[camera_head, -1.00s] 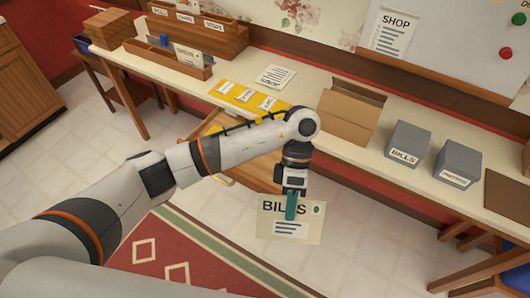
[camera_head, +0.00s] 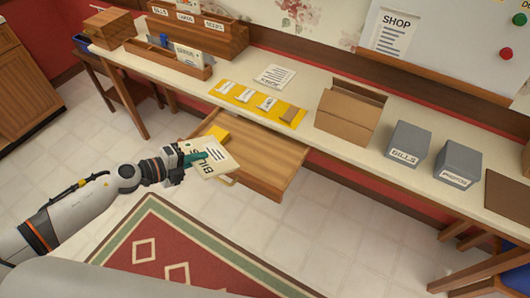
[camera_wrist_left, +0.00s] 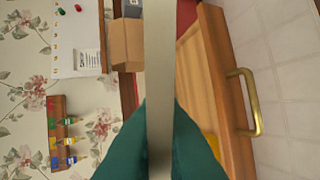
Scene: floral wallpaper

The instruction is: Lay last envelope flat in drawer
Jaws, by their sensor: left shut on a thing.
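My left gripper (camera_head: 200,156), with teal fingers, is shut on a cream envelope (camera_head: 217,168) marked BILLS. The envelope is tilted and held over the front left part of the open drawer. In the left wrist view the envelope (camera_wrist_left: 158,70) shows edge-on as a pale strip between the teal fingers (camera_wrist_left: 160,150). The wooden drawer (camera_head: 262,160) is pulled out under the table. A yellow item (camera_head: 214,133) shows inside at its left; the envelope and gripper hide part of the drawer. The brass handle (camera_wrist_left: 245,101) shows in the wrist view. My right gripper is not in view.
On the table, a yellow mat (camera_head: 291,116) holds several small packets, with a paper (camera_head: 274,76) behind it. An open cardboard box (camera_head: 346,117) and two grey boxes (camera_head: 407,145) stand to the right. A wooden sorter (camera_head: 205,36) stands at the left.

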